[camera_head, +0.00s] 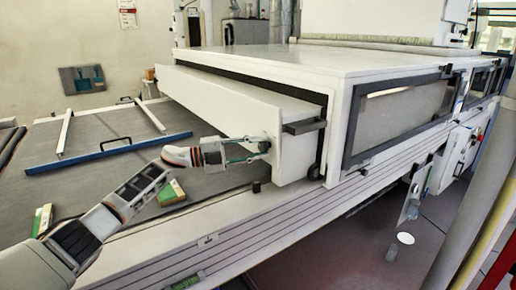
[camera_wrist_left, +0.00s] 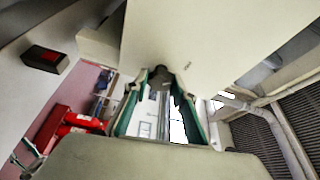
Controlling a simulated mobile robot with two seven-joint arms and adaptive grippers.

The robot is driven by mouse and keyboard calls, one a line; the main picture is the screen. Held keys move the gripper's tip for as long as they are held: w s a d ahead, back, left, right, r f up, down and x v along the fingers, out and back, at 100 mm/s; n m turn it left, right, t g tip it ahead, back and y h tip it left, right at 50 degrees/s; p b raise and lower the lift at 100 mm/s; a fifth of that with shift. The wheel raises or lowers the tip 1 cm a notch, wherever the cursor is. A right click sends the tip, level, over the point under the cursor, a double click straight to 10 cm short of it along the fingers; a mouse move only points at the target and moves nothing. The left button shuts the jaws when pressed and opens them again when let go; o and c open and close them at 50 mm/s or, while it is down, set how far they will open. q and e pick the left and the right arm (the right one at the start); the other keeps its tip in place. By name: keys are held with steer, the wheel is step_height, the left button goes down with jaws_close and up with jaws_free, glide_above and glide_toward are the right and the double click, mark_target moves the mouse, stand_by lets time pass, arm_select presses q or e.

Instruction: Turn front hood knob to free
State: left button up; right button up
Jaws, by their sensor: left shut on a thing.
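The front hood (camera_head: 215,97) is a white panel at the open end of the white tunnel housing. The front hood knob (camera_head: 265,146) is a small dark knob on the panel's face near its right end. My left gripper (camera_head: 258,149) reaches it from the left and is shut on it. In the left wrist view the dark knob (camera_wrist_left: 160,71) sits between the fingertips of my left gripper (camera_wrist_left: 160,78), below the pale panel. The knob's marking and exact turn angle are too small to tell. My right gripper is not in view.
A dark bar handle (camera_head: 304,126) juts out just right of the knob. The grey belt (camera_head: 90,170) lies under my left arm, with a blue-edged frame (camera_head: 110,151) and small green-and-white boxes (camera_head: 171,192) on it. A small black post (camera_head: 256,187) stands below the gripper.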

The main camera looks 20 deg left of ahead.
arm_select(q)
steer(key=o, duration=1.1)
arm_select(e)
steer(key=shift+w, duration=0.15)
arm_select(q)
steer(key=v, duration=1.2)
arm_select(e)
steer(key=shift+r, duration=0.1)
